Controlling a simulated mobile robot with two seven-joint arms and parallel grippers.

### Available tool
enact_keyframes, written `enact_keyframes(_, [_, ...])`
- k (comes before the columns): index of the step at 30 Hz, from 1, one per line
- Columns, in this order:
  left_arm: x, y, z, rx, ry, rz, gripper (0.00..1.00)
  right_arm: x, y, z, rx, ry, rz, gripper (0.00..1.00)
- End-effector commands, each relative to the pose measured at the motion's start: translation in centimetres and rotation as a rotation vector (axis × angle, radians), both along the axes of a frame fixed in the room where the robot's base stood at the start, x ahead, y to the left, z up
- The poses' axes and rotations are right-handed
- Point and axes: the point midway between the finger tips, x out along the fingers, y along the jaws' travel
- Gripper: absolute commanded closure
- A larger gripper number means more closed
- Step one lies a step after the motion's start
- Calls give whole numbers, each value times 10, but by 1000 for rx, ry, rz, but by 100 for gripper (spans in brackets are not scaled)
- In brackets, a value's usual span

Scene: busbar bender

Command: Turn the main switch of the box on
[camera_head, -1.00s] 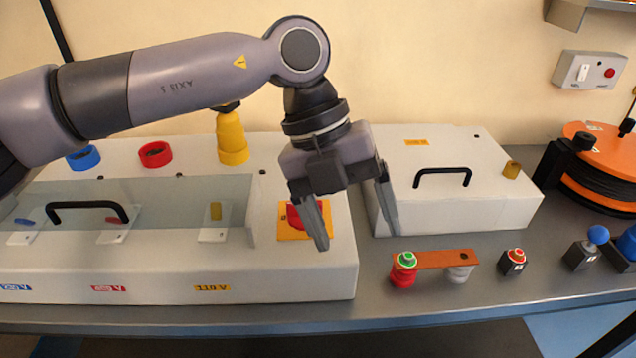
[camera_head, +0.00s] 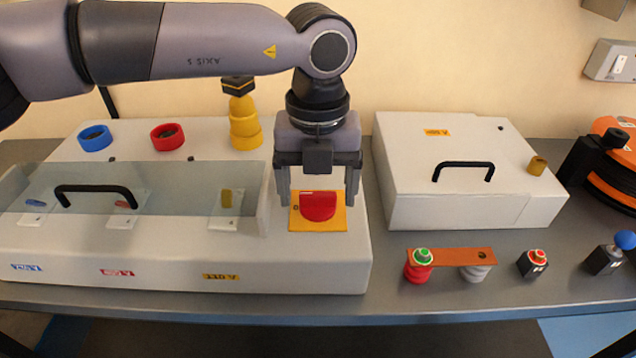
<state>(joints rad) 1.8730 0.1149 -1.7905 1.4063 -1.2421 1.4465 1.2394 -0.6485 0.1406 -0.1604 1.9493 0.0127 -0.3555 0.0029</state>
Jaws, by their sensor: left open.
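The main switch is a red rotary knob (camera_head: 318,207) on a yellow plate (camera_head: 329,226), on the right part of the large white box (camera_head: 180,262). The knob's grip bar appears to lie crosswise. My left gripper (camera_head: 317,200) points down at the knob and is open, with one finger at each side of it in the picture. I cannot tell whether the fingers touch the knob. My right gripper does not show.
The box has a clear cover with a black handle (camera_head: 95,190) at left, and blue, red and yellow sockets behind. A second white box (camera_head: 470,205) with a black handle stands to the right.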

Motion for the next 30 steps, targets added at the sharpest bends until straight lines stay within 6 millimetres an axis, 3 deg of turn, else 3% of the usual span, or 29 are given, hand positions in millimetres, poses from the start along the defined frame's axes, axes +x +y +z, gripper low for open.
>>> enact_keyframes(7, [0, 0, -2, 0, 0, -1, 19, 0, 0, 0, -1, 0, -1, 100])
enact_keyframes(8, [0, 0, -2, 0, 0, -1, 26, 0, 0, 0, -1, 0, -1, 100])
enact_keyframes(12, [0, 0, -1, 0, 0, -1, 71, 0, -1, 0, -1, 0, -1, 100])
enact_keyframes(13, [0, 0, -1, 0, 0, -1, 75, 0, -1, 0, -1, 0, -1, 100])
enact_keyframes(23, [0, 0, -2, 1, 0, -36, 75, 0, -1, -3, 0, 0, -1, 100])
enact_keyframes(30, [0, 0, -3, 0, 1, -170, 75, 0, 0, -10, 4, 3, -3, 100])
